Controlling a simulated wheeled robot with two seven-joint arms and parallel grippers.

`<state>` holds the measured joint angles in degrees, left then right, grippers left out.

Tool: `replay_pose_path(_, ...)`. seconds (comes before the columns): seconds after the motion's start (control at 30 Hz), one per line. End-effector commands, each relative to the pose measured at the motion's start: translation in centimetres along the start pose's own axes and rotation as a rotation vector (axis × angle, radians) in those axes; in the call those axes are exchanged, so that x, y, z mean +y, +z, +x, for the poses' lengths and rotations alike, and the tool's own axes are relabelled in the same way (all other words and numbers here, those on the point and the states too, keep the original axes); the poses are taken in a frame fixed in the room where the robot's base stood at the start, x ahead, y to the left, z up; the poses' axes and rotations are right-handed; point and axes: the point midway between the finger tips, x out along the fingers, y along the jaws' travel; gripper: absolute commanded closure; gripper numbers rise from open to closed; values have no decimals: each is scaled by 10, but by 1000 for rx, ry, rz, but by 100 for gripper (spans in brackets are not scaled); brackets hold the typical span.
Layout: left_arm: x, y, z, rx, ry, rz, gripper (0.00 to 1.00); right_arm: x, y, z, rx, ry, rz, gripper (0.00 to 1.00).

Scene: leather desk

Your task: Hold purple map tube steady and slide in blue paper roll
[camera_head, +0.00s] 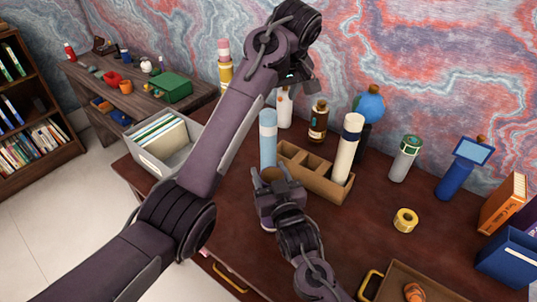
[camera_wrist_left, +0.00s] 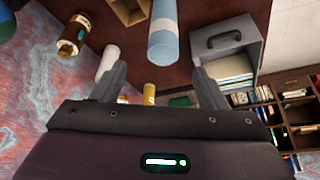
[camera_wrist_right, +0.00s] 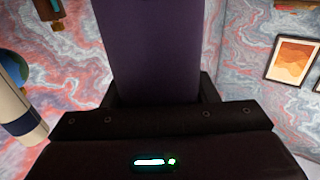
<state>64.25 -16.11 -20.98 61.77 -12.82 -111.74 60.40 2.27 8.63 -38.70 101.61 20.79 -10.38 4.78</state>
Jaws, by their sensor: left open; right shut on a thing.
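The light blue paper roll (camera_head: 268,140) stands upright left of the brown organizer, just behind my right gripper; I cannot tell whether its lower end touches the tube. It also shows in the left wrist view (camera_wrist_left: 163,40), beyond and between the spread fingers. My left gripper (camera_head: 301,86) is open and empty, above and behind the roll, apart from it. My right gripper (camera_head: 277,186) is shut on the purple map tube (camera_wrist_right: 150,50), which fills the middle of the right wrist view. In the head view the tube is mostly hidden by that gripper.
A brown bottle (camera_head: 318,122) and a globe (camera_head: 368,108) stand behind. A grey file box (camera_head: 165,155) is left. A yellow tape ring (camera_head: 405,220) lies right, with bare desk around it.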

Motion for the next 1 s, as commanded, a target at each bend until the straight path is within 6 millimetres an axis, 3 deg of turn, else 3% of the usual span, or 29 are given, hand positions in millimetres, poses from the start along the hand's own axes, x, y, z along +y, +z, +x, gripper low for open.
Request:
replay_pose_path(0.3, -2, 1, 52, -4, -6, -1, 33, 0, 0, 0, 1, 0, 0, 70)
replay_pose_path(0.57, -2, 2, 73, -4, -5, 0, 33, 0, 0, 0, 0, 0, 0, 70)
replay_pose_path(0.8, -5, 2, 108, -3, -5, 1, 33, 0, 0, 0, 1, 0, 0, 70)
replay_pose_path(1.0, -5, 2, 116, -2, -3, 0, 33, 0, 0, 0, 1, 0, 0, 70)
